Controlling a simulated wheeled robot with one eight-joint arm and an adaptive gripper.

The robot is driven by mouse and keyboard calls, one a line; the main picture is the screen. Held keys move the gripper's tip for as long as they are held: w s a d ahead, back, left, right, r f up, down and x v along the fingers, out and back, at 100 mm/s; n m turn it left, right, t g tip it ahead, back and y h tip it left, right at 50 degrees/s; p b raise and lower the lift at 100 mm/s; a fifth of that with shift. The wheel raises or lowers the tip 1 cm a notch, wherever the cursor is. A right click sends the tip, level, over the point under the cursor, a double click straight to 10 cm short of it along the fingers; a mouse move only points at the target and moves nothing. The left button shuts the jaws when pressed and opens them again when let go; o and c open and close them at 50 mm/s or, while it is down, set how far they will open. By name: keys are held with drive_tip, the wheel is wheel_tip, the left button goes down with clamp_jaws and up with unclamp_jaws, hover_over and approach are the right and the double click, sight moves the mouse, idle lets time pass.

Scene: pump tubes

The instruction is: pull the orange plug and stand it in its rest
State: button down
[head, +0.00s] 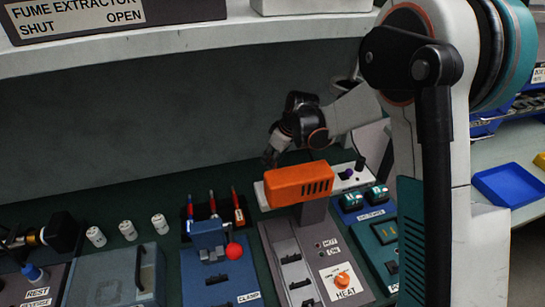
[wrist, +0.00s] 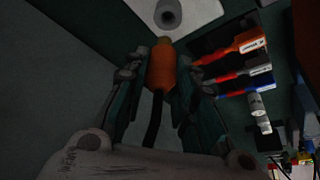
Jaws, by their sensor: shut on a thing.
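The orange plug (wrist: 161,68) is between the two fingers of my gripper (wrist: 159,82) in the wrist view, with a dark cord or stem trailing back towards the palm. The plug's narrow tip points at a round grey fitting (wrist: 168,14) with a dark centre, on a pale plate (wrist: 200,12). I cannot tell whether this fitting is the socket or the rest, or whether the tip touches it. In the head view my gripper (head: 270,157) is just behind the orange heater housing, and the plug is not clearly seen.
The orange heater housing (head: 300,185) stands close in front of my gripper. A rack of red and blue tools (head: 214,207) is to its left; it also shows in the wrist view (wrist: 205,78). A clamp with a red ball (head: 234,250) and several white vials (head: 127,230) stand further left.

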drive_tip(key=shift+f+b, duration=1.25)
drive_tip(key=shift+f, duration=0.8)
drive_tip(key=shift+f+b, duration=1.55)
drive_tip(key=shift+f, duration=0.25)
idle(0.4)
drive_tip(key=c, duration=1.2)
unclamp_jaws()
drive_tip(key=shift+c, duration=0.2)
wheel_tip(320, 180, up, 10)
drive_tip(key=shift+r, duration=0.1)
